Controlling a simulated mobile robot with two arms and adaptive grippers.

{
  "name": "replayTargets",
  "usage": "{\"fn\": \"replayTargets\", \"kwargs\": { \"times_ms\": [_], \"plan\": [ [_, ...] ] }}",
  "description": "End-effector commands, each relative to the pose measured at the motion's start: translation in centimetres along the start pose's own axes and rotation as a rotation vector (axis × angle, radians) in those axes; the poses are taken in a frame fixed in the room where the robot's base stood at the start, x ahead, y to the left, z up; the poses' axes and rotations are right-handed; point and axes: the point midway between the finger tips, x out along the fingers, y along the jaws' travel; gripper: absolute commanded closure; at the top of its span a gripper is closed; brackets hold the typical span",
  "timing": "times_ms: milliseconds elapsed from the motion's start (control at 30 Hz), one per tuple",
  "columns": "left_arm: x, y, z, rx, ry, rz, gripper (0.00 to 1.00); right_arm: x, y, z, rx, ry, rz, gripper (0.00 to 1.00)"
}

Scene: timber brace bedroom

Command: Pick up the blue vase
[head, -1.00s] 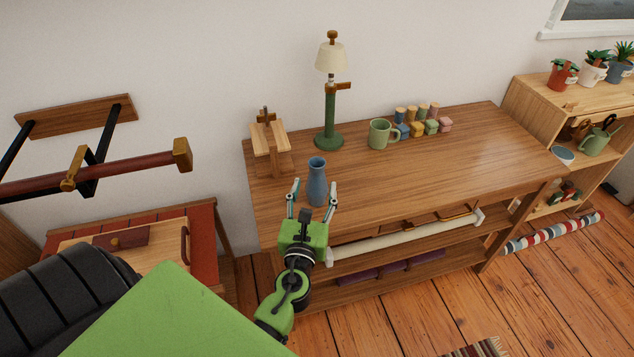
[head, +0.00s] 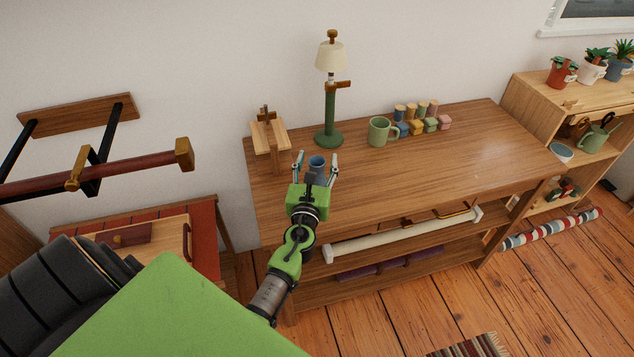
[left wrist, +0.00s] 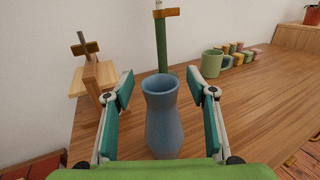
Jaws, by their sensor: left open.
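The blue vase (head: 317,164) stands upright on the wooden desk (head: 430,165), near its front left part. In the head view its lower body is hidden behind my left gripper (head: 316,168). In the left wrist view the vase (left wrist: 162,115) stands between the two spread fingers of the left gripper (left wrist: 160,100). Gaps show on both sides between the fingers and the vase. The left gripper is open and holds nothing. My right gripper is not in view.
A green lamp (head: 329,110) stands behind the vase. A small wooden stand (head: 268,138) is left of it. A green mug (head: 379,131) and several small coloured jars (head: 417,125) are at the back. The desk's right part is clear.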

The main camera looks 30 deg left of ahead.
Motion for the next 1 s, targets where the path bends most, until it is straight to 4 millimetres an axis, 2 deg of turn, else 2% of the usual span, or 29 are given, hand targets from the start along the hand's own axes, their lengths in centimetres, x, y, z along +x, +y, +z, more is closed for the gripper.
{"fn": "replayTargets", "kwargs": {
  "times_ms": [33,67,233,267,667,933,1000],
  "plan": [
    [0.0,0.0,0.0,0.0,0.0,0.0,0.48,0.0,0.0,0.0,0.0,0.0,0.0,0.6],
    [0.0,0.0,0.0,0.0,0.0,0.0,0.54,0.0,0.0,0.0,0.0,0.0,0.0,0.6],
    [0.0,0.0,0.0,0.0,0.0,0.0,0.98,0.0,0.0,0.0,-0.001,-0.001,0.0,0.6],
    [-0.1,0.0,0.0,0.0,0.0,0.0,1.0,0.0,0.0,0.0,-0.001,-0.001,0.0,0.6],
    [0.0,0.0,0.7,-0.001,-0.003,0.0,1.0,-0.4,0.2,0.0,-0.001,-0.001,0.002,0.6],
    [-0.1,-0.1,4.1,-0.003,-0.004,-0.001,1.0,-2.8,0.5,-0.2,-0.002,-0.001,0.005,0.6],
    [-1.0,0.8,5.3,0.0,-0.002,0.0,1.0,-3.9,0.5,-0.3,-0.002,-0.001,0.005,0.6]
  ]
}}
